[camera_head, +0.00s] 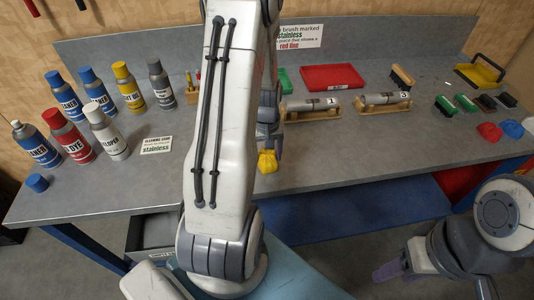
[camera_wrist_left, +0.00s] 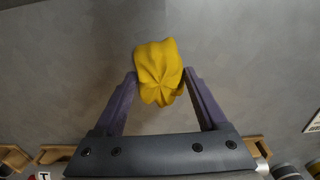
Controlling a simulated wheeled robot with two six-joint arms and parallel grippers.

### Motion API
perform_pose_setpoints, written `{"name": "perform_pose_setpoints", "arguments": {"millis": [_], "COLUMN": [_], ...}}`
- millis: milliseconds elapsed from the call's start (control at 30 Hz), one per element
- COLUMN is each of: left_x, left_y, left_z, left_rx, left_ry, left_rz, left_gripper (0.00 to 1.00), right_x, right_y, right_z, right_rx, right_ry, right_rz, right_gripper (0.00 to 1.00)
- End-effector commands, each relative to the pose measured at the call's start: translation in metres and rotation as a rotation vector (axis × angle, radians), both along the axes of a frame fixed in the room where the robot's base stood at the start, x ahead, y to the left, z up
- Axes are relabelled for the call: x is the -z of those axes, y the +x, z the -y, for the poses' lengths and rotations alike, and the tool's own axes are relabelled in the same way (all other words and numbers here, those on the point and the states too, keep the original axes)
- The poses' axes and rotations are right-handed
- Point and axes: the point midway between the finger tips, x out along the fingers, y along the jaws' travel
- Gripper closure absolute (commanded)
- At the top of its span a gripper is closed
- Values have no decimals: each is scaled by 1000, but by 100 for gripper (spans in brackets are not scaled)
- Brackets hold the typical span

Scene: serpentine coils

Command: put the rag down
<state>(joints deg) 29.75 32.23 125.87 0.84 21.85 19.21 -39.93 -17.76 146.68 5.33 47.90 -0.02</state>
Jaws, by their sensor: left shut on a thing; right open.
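The yellow rag (camera_head: 267,161) is a crumpled bunch, held over the grey workbench (camera_head: 330,155) near its front edge in the head view. My left gripper (camera_head: 268,146) is shut on it. In the left wrist view the rag (camera_wrist_left: 158,72) is pinched between the two fingertips of my left gripper (camera_wrist_left: 160,85), with grey surface behind it. I cannot tell whether the rag touches the bench. My right gripper (camera_head: 392,272) is low at the right, off the bench, open and empty.
Several spray cans (camera_head: 103,130) stand on the left of the bench. Two grey cylinders on wooden cradles, numbered 1 (camera_head: 312,107) and 5 (camera_head: 383,102), lie behind the rag. A red tray (camera_head: 331,78) is further back. Bench to the right of the rag is clear.

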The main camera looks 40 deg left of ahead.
Motion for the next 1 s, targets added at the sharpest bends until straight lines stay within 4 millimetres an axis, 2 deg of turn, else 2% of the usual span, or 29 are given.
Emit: {"name": "perform_pose_setpoints", "arguments": {"millis": [367, 400, 433, 767, 867, 1000], "left_x": [6, 5, 5, 1, -11, -39], "left_y": [1, 1, 1, 1, 2, 2], "left_z": [0, 0, 0, 0, -1, -1], "left_rx": [1, 0, 1, 0, 0, 0], "left_ry": [1, 1, 1, 2, 4, 6], "left_rz": [1, 1, 1, 3, 6, 9], "left_gripper": [70, 14, 2, 0, 0, 0], "right_x": [1, 1, 1, 0, 2, 5], "right_y": [0, 0, 0, 0, 0, 0], "right_z": [0, 0, 0, 0, 0, 0], "right_rx": [0, 0, 0, 0, 0, 0], "right_ry": [0, 0, 0, 0, 0, 0], "right_rz": [0, 0, 0, 0, 0, 0], "right_gripper": [50, 50, 50, 50, 50, 50]}}
